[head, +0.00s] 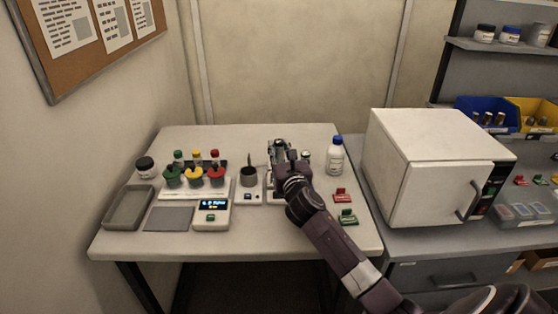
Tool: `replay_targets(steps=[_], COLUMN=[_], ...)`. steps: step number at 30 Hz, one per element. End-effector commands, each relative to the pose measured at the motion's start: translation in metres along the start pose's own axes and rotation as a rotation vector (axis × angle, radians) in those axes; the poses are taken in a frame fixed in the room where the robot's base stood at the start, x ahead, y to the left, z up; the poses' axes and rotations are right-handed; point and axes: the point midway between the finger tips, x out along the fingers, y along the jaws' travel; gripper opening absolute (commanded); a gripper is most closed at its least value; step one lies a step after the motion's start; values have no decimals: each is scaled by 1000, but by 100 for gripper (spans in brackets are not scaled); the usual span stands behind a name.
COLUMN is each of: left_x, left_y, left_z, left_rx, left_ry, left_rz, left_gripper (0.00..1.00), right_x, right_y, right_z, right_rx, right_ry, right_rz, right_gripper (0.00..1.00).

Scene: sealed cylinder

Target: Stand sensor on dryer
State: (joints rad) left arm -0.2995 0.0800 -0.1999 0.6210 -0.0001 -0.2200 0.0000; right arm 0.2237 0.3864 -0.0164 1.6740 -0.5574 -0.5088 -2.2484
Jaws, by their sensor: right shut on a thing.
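My right gripper (280,152) is over the right-middle of the white table, its arm coming in from the lower right. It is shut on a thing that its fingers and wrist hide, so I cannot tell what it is. A white base (274,198) shows partly below it. I cannot make out the sensor for certain. A large white box-shaped cabinet (410,150) with a front door and handle stands on the grey bench at right. It may be the dryer, but I cannot tell. My left gripper is not in view.
On the table (290,245) stand a grey tray (129,207), a rack with coloured funnels (194,174), a scale with lit display (211,209), a grey cup (249,177), a blue-capped bottle (335,157), and red (342,195) and green (348,216) clips. The front edge is clear.

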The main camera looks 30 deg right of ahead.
Motion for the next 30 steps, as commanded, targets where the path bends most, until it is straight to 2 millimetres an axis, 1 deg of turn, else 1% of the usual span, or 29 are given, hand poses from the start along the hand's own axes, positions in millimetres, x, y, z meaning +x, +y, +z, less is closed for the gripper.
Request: replay_targets(steps=[4,7,9,17,20,21,22,30], left_x=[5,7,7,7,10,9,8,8], left_y=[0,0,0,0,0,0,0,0], left_z=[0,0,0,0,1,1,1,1], left_rx=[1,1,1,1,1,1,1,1], left_ry=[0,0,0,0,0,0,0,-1], left_rz=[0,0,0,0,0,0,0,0], left_gripper=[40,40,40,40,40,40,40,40], right_x=[-1,0,0,0,0,0,0,0], right_y=[0,0,0,0,0,0,0,0], right_z=[-26,-38,-41,-41,-45,-44,-44,-44], right_rx=[3,2,0,-1,-1,-1,-1,-1], right_ry=[5,4,2,1,1,2,2,2], right_rz=[-1,-1,0,0,0,0,0,0], right_gripper=[0,0,0,0,0,25,28,29])
